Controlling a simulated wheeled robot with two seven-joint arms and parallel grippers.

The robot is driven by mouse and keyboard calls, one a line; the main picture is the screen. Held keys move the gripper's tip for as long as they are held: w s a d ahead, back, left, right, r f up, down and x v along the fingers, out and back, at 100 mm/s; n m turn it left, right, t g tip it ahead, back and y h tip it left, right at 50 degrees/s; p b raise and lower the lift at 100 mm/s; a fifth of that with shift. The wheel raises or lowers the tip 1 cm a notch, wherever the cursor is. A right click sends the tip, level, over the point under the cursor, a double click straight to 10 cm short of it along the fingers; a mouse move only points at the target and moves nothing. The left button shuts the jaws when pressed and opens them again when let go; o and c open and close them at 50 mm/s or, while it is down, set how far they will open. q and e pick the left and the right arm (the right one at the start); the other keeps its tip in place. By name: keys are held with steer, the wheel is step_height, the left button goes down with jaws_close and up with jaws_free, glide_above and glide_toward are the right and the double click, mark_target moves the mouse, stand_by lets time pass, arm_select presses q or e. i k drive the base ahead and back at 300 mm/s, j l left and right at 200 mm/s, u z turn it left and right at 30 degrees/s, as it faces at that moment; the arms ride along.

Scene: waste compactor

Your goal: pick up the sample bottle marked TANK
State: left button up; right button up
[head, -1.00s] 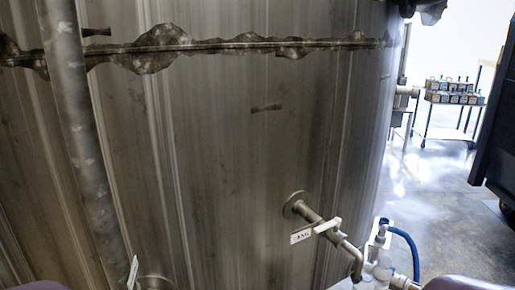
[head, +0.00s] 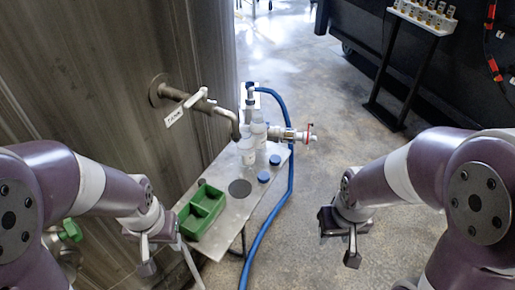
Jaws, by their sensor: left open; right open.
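Pale, clear-looking bottles (head: 247,150) stand close together on a small metal table (head: 215,241), below a tap (head: 227,116) on the tank wall. Their markings are too small to read, so I cannot tell which is marked TANK. A white tag reading TANK (head: 174,117) hangs at the tap. Two blue caps (head: 264,177) lie on the table beside the bottles. My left gripper (head: 152,258) is open and empty, left of the table's near end. My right gripper (head: 341,243) is open and empty over the floor, right of the table and apart from the bottles.
A green divided tray (head: 201,211) sits on the table's near left, beside a dark round spot. A blue hose (head: 291,165) runs down the table's right side. A valve with a red handle (head: 309,133) sticks out right.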

mark_target(246, 148)
steer(key=i+l+z, duration=0.35)
steer(key=l, duration=0.35)
steer(key=i+l+z, duration=0.35)
steer(key=i+l, duration=0.2)
steer(key=i+l+z, duration=0.35)
steer(key=i+l, duration=0.15)
steer(key=i+u, duration=0.3)
steer(key=i, duration=0.2)
steer(key=i+l+u, duration=0.2)
steer(key=i+u, duration=0.15)
steer(key=i, duration=0.15)
steer(key=i+l+u, duration=0.3)
steer(key=i, duration=0.2)
steer(key=i+j+u, duration=0.15)
steer(key=u, duration=0.3)
steer(key=i+j+u, duration=0.1)
steer(key=u, duration=0.3)
steer(key=i+u, duration=0.25)
steer(key=u, duration=0.2)
steer(key=i+u, duration=0.15)
steer(key=u, duration=0.25)
steer(key=i+l+u, duration=0.1)
steer(key=u, duration=0.35)
steer(key=i+l+u, duration=0.15)
steer(key=u, duration=0.25)
steer(key=i+l+u, duration=0.25)
steer(key=j, duration=0.1)
